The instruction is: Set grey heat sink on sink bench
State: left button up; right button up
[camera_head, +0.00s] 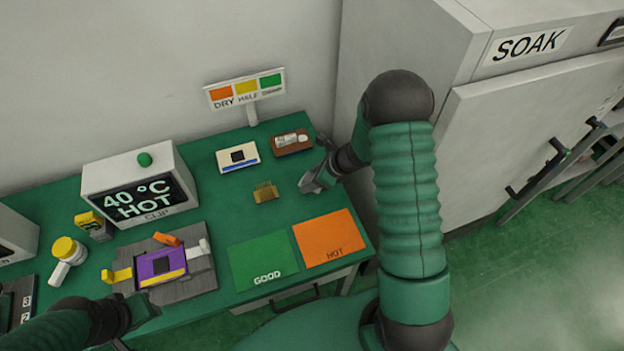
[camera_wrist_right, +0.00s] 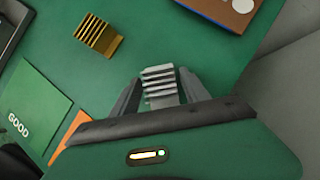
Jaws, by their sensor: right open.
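The grey heat sink (camera_wrist_right: 160,85), with several light fins, sits between the two fingers of my right gripper (camera_wrist_right: 160,92) in the right wrist view. The fingers stand either side of it and are open; I cannot tell whether they touch it. In the head view my right gripper (camera_head: 314,180) is low over the right part of the green bench (camera_head: 200,165), and the grey heat sink is not clearly visible there. My left gripper (camera_head: 140,310) is at the bench's front left; its jaws are unclear.
A gold heat sink (camera_head: 265,192) stands left of my right gripper. Green GOOD (camera_head: 263,262) and orange HOT (camera_head: 328,238) mats lie in front. A purple board (camera_head: 161,267) sits in a clip fixture. White (camera_head: 237,157) and brown (camera_head: 291,143) modules lie behind. The SOAK cabinet (camera_head: 470,150) is at right.

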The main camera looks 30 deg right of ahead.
jog(key=shift+s+a+f, duration=0.15)
jog(key=shift+s+f, duration=0.05)
jog(key=shift+s, duration=0.1)
pick_arm(q)
jog(key=shift+a, duration=0.15)
pick_arm(e)
jog(key=shift+d+f, duration=0.1)
jog(key=shift+d, duration=0.1)
